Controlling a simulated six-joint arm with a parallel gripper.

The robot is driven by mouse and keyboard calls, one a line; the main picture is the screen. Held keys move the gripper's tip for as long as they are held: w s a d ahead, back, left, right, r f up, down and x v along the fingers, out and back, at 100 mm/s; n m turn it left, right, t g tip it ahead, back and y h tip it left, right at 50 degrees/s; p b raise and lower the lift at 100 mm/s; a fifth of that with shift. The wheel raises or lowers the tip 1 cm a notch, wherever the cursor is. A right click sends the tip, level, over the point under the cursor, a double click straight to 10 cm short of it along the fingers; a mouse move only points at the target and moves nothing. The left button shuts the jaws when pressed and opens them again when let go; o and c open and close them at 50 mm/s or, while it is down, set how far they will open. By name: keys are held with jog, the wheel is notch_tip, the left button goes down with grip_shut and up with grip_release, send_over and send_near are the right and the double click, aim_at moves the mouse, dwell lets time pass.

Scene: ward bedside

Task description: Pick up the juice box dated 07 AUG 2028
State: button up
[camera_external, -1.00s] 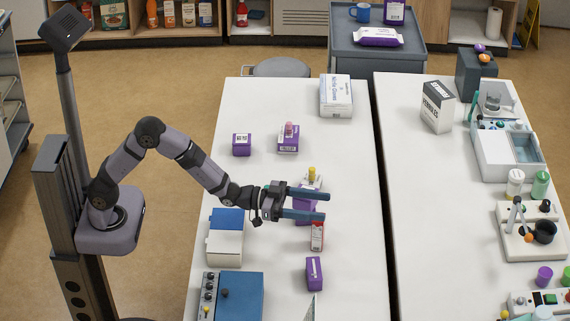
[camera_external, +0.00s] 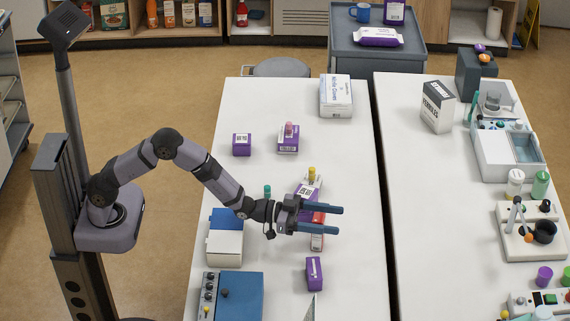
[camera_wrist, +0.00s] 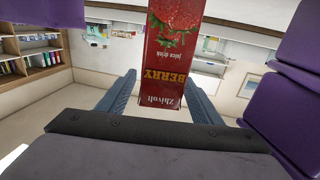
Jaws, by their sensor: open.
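A red juice box (camera_external: 317,242) stands on the white table, partly hidden behind my gripper (camera_external: 338,220). In the wrist view the juice box (camera_wrist: 168,58) shows upside down, with "BERRY", "juice drink" and a strawberry picture. It stands between the two open blue fingers, with a gap visible on its right side. No date can be read on the face in view. The jaws are apart and not closed on it.
A purple box with a white label (camera_external: 306,189) stands just behind the juice box; purple boxes (camera_wrist: 295,100) fill the wrist view's right. Another purple box (camera_external: 314,272) stands in front. A blue-and-white box (camera_external: 225,247) lies left. The table's right part is clear.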

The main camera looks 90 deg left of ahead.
jog(key=shift+w+d, duration=0.1)
jog(key=shift+w, duration=0.2)
grip_shut()
jog(key=shift+r, duration=0.1)
